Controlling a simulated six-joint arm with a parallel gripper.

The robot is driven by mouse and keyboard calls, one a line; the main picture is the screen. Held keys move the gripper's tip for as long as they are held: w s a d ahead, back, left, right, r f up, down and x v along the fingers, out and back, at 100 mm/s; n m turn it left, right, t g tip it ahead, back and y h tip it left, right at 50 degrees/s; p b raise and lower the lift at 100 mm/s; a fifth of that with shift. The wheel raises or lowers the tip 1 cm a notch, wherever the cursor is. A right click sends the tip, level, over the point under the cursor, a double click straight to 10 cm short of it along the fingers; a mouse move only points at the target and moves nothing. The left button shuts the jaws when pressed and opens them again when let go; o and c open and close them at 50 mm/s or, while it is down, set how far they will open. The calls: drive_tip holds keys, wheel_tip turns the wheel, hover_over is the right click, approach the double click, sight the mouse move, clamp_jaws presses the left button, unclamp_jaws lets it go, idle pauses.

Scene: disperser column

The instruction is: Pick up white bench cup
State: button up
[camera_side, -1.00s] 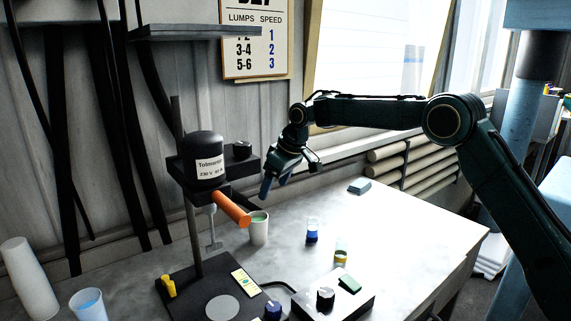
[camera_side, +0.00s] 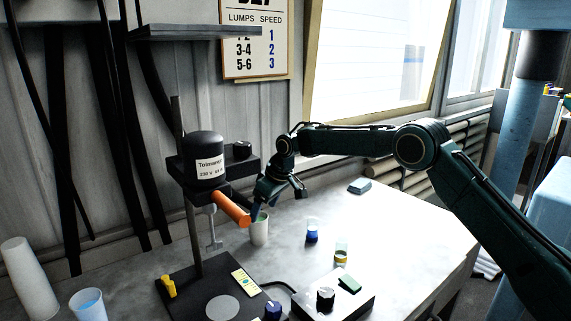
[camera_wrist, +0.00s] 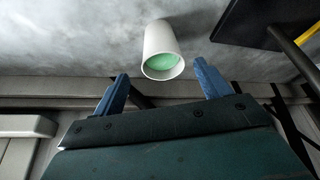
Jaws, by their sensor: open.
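The white bench cup (camera_side: 259,232) stands upright on the bench, just right of the disperser's orange handle. Green contents show inside it, and in the wrist view the cup (camera_wrist: 161,46) is beyond and between the fingertips. Whether a finger touches the rim is hard to tell.
The disperser motor (camera_side: 205,160) and its orange handle (camera_side: 232,208) stand close left of the cup. A blue vial (camera_side: 312,232) and a yellow-banded vial (camera_side: 341,256) stand to the right. A control box (camera_side: 333,297) lies in front. The bench's right side is mostly clear.

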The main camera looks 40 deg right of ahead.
sight(258, 223)
drive_tip(key=shift+x, duration=0.75)
drive_tip(key=shift+x, duration=2.6)
drive_tip(key=shift+s+a, duration=0.1)
drive_tip(key=shift+a, duration=0.05)
drive_tip(key=c, duration=1.1)
